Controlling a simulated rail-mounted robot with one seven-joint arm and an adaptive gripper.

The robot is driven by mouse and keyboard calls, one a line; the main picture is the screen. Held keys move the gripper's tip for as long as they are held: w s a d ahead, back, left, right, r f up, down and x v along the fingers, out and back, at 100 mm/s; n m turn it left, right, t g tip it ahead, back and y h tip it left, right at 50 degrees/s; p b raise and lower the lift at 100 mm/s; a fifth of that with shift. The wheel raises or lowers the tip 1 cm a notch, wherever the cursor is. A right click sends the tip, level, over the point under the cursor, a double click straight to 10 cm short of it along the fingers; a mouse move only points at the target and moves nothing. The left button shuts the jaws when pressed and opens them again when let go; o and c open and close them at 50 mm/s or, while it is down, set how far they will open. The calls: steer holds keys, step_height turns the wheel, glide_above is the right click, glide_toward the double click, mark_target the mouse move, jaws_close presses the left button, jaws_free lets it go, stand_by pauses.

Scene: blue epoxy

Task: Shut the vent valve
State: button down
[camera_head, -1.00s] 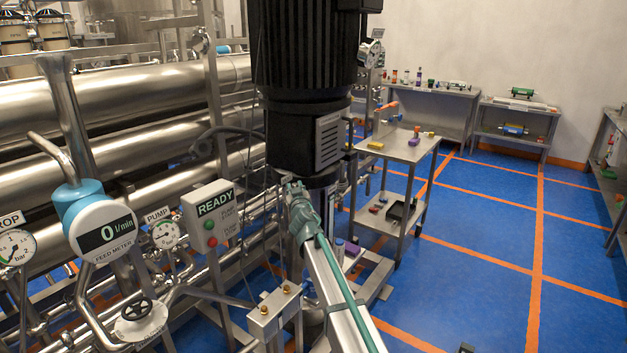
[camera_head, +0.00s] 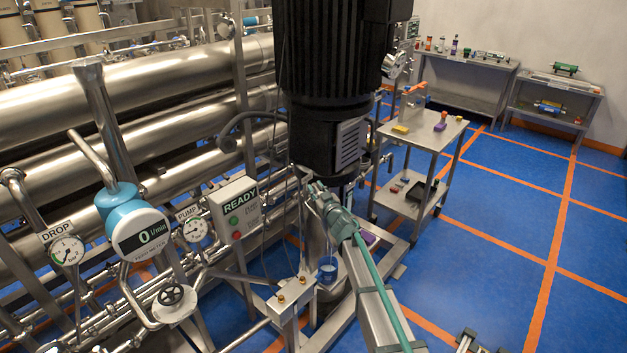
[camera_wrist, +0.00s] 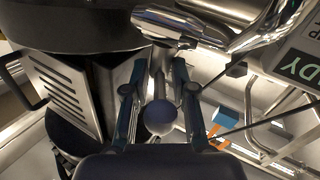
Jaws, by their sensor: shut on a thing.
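My gripper (camera_head: 314,190) reaches in beside the lower part of the black motor in the head view. In the wrist view my gripper (camera_wrist: 160,88) has its two fingers closed around a slim part with a round grey knob (camera_wrist: 160,118) between them. This looks like a valve handle, but no label shows, so I cannot tell for sure that it is the vent valve. The gripper and arm hide this part in the head view.
The black motor (camera_head: 335,60) stands close by my gripper. A READY control box (camera_head: 233,208) and a flow meter (camera_head: 141,232) are to the left. A blue cup (camera_head: 327,268) is below the gripper.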

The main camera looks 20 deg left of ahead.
steer(key=shift+w+d+r+n+g+y+p, duration=0.15)
steer(key=shift+n+g+y+p, duration=0.25)
steer(key=shift+n+g+y, duration=0.55)
steer(key=shift+w+d+f+n+g+y+p, duration=0.1)
steer(key=shift+w+n+g+y+p, duration=0.25)
steer(key=shift+n+g+y, duration=0.6)
steer(key=shift+w+d+r+n+g+y+p, duration=0.15)
steer(key=shift+n+g+y+p, duration=0.4)
steer(key=shift+g, duration=0.75)
steer(key=shift+n, duration=0.25)
steer(key=c, duration=1.2)
jaws_free()
steer(key=shift+f, duration=0.1)
steer(key=shift+s, duration=0.2)
